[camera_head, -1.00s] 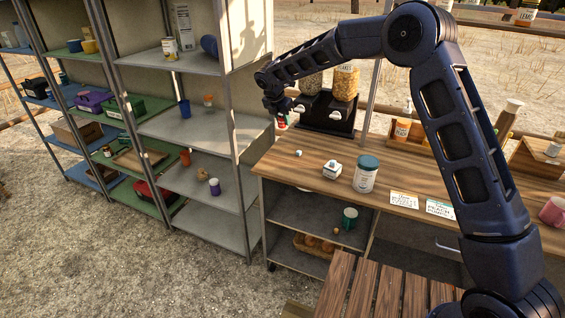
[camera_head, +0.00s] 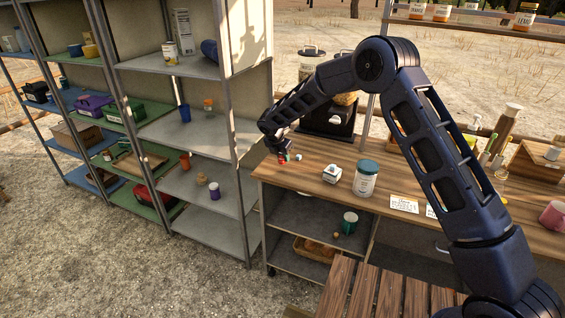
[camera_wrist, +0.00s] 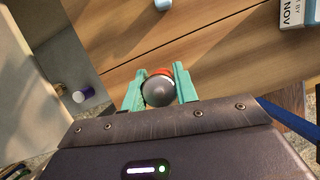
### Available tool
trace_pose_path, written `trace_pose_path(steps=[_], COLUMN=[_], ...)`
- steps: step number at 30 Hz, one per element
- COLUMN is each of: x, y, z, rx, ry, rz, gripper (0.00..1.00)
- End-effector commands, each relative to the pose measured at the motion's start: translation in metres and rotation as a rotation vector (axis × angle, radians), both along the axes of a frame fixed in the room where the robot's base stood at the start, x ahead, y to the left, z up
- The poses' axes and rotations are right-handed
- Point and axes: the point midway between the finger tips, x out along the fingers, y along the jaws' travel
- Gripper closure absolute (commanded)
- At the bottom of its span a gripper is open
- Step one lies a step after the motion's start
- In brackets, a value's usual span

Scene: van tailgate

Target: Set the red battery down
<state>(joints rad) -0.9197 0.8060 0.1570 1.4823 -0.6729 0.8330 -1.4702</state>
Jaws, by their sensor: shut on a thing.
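The red battery (camera_wrist: 160,72) is between the two teal fingers of my gripper (camera_wrist: 158,88) in the wrist view, seen nearly end-on with its grey metal end towards the camera. My gripper is shut on it. In the head view my gripper (camera_head: 286,157) is low over the left end of the wooden counter (camera_head: 315,155), with a bit of the red battery (camera_head: 281,161) showing. Wood planks lie under the battery in the wrist view. I cannot tell whether the battery touches the counter.
A small white piece (camera_head: 299,157) lies close right of my gripper. A black dispenser stand (camera_head: 330,122) is behind. Grey shelving (camera_head: 205,190) stands left of the counter.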

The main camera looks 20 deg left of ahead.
Motion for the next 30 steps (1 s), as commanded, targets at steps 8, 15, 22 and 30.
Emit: trace_pose_path(steps=[8,15,22,30], x=[0.0,0.0,0.0,0.0], y=[-0.001,0.0,0.0,0.0], z=[-0.032,-0.032,-0.034,-0.033], rx=[-0.002,-0.001,-0.001,-0.001], ry=[0.0,0.0,0.0,0.0], rz=[0.0,0.001,0.001,0.001], gripper=[0.97,0.97,0.49,0.49])
